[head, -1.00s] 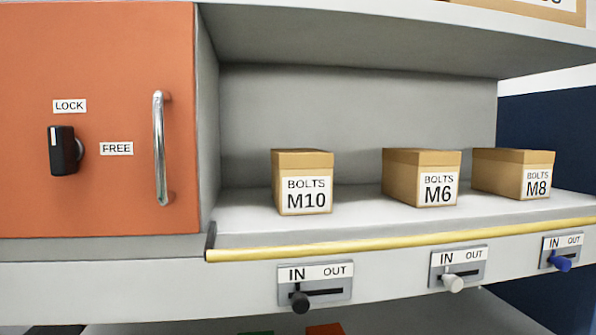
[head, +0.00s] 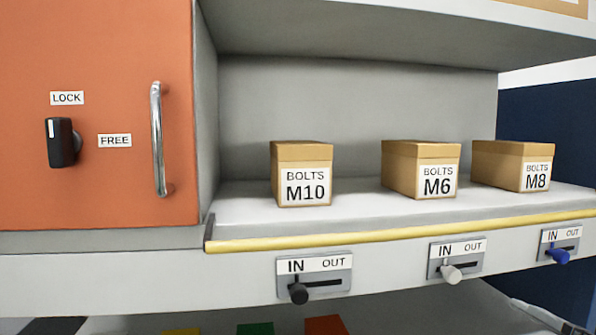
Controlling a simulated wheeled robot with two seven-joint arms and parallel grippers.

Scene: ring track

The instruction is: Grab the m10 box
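The M10 box (head: 302,174) is a small brown carton with a white "BOLTS M10" label on its front. It stands upright on the white shelf (head: 250,208), left of two similar cartons. Neither of my grippers can be made out in the head view. A grey shape at the bottom right corner is cut off by the frame, and I cannot tell what it is.
The M6 box (head: 420,169) and M8 box (head: 512,166) stand to the right. A yellow strip (head: 400,233) edges the shelf. Below it are IN/OUT sliders with black (head: 298,293), white (head: 452,274) and blue (head: 558,256) knobs. An orange door (head: 100,190) with a handle (head: 158,140) is at left.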

